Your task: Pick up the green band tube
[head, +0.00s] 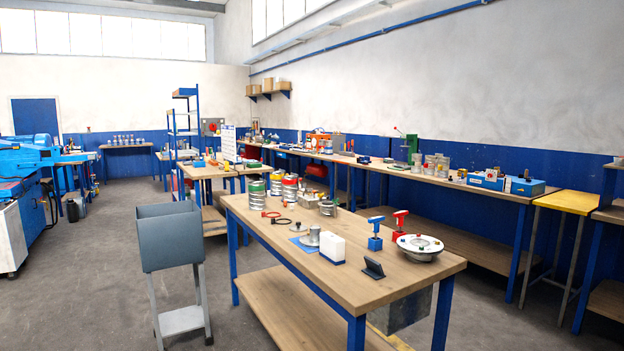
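The green band tube (257,188) is a short silver ribbed cylinder with a green band near its top. It stands upright near the far left corner of the nearest wooden workbench (375,286). Close to its right stand a tube with a red and yellow upper part (290,188) and, between them and a little behind, another tube (276,184) whose band colour is hard to make out. Neither of my grippers shows in the head view.
A grey bin on a wheeled stand (170,238) stands left of the bench. Red and black rings (281,221), a white box (332,249), blue (375,234) and red (400,225) upright tools and a round metal dish (420,246) are on the bench. Open floor lies at left.

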